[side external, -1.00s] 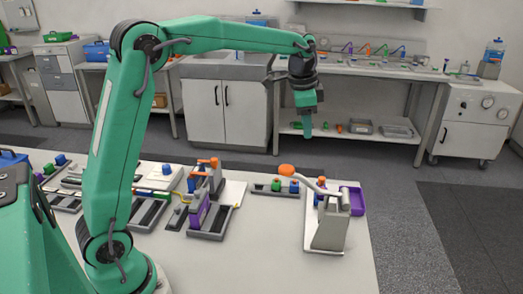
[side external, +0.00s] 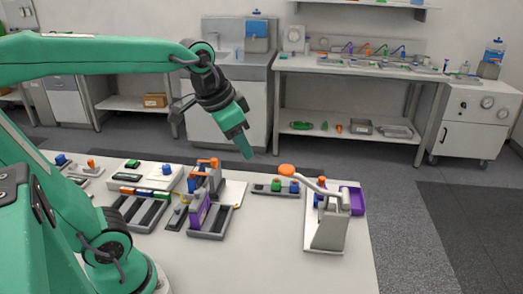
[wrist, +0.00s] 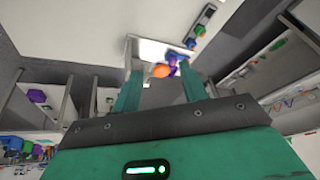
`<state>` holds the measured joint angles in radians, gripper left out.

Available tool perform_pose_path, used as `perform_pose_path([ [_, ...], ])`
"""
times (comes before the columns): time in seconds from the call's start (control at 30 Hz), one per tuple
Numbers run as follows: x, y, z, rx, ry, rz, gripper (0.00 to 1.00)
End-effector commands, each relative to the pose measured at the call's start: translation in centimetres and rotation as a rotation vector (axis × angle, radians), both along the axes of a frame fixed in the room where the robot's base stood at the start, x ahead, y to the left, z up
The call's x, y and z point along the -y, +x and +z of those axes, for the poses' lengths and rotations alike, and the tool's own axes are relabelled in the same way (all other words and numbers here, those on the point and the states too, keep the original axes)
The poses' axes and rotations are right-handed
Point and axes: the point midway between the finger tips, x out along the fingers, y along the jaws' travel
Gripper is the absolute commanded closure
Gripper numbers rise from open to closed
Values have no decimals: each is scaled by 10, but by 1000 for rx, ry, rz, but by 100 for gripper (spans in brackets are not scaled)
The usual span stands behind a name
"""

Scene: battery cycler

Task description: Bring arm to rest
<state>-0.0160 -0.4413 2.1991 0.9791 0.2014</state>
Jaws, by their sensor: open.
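My gripper (side external: 244,146) is in the air above the far edge of the white workbench (side external: 290,270), pointing down and to the right. In the wrist view, the two green fingers of my gripper (wrist: 160,88) stand apart with nothing held between them. Beyond them are the bench, an orange knob (wrist: 161,71) and a purple tray (wrist: 173,62). My arm is bent, with its forearm nearly level. My gripper touches nothing in the side view.
A grey lever press (side external: 329,232) with an orange knob stands at the bench's right, beside a purple tray (side external: 357,201). A purple-and-orange fixture (side external: 200,205) and dark racks (side external: 140,214) stand left of it. The bench front is clear.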

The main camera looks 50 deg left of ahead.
Motion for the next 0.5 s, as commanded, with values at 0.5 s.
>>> perform_pose_path([
  [0.5, 5, -73, -39, 86, -83, 159, 57],
])
